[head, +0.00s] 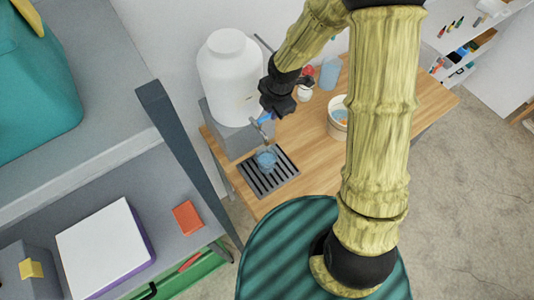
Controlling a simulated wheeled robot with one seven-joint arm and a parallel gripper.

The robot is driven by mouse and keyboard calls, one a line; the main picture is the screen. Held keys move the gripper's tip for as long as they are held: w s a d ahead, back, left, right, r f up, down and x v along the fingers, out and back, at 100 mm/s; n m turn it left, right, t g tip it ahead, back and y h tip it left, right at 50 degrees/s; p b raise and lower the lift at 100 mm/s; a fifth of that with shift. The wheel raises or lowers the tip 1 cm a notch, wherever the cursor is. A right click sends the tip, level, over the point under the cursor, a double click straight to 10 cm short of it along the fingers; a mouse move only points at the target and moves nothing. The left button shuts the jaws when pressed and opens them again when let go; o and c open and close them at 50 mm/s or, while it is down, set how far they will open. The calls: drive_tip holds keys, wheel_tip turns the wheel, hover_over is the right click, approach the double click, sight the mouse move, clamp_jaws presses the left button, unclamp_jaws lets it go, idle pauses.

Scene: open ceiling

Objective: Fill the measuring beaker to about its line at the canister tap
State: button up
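The white canister (229,72) stands on a grey block at the back left of the wooden table. Its tap (264,120) sticks out low at the front, with a small blue part beside my gripper. The measuring beaker (266,159), clear with a bluish look, stands on the dark slotted drip tray (256,183) below the tap. Its line and exact water level are too small to make out. My gripper (266,112) is at the tap, above the beaker; its fingers are dark and small, and I cannot tell whether they are closed on the handle.
A blue clear container (329,73) and a small red-topped jar (305,90) stand behind. A grey post (185,145) and grey shelf lie left.

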clamp_jaws()
drive_tip(key=shift+s+d+m+b, duration=0.15)
drive_tip(key=shift+s+m+b, duration=0.05)
drive_tip(key=shift+m+b, duration=0.35)
drive_tip(key=shift+r, duration=0.1)
drive_tip(key=shift+w+a+n+p, duration=0.2)
drive_tip(key=shift+w+n+p, duration=0.1)
drive_tip(key=shift+n+p, duration=0.7)
drive_tip(key=shift+w+p, duration=0.1)
drive_tip(key=shift+p, duration=0.25)
